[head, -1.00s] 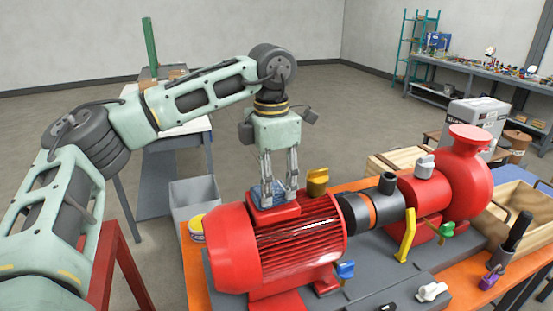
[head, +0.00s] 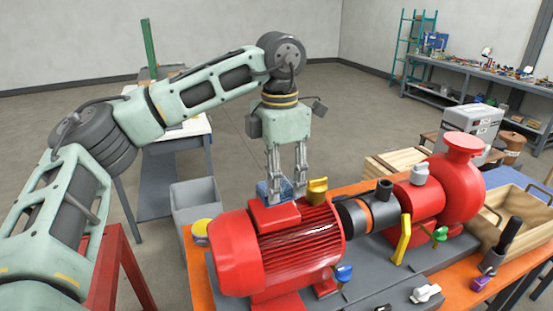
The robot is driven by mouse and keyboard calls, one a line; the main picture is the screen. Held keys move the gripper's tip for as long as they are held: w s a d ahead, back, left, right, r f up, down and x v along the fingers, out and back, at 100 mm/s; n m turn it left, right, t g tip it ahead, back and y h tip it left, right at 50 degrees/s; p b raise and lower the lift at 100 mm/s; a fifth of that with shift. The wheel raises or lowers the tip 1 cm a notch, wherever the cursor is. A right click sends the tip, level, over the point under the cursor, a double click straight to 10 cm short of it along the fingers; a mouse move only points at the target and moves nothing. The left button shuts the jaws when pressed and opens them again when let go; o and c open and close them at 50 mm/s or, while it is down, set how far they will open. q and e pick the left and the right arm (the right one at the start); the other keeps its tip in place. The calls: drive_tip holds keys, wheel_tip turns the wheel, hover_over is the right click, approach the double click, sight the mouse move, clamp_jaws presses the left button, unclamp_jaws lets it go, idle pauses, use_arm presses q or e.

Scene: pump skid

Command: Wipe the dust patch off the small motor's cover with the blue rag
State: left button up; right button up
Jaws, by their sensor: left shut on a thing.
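The small motor (head: 237,262) is red and finned and lies on a grey base plate at the front centre of the head view. Its cover (head: 276,217) is a red box on top of the motor. The blue rag (head: 268,191) is between the fingers of my left gripper (head: 287,194), low at the back of the cover; whether it touches the cover is hard to tell. My left gripper points down and is shut on the rag. No dust patch can be made out on the cover. My right gripper is not in view.
A yellow-gold fitting (head: 317,190) stands close to the right of my left gripper. A black coupling (head: 354,217) and red pump (head: 458,190) lie further right. A grey bin (head: 196,200) and yellow-lidded tin (head: 201,228) are left of the motor. Blue (head: 344,273) and green (head: 440,235) valve handles stick up.

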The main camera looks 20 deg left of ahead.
use_arm(q)
wheel_tip(320, 180, up, 2)
drive_tip(key=shift+s+d+p, duration=0.15)
drive_tip(key=shift+p, duration=0.3)
drive_tip(key=shift+r, duration=0.15)
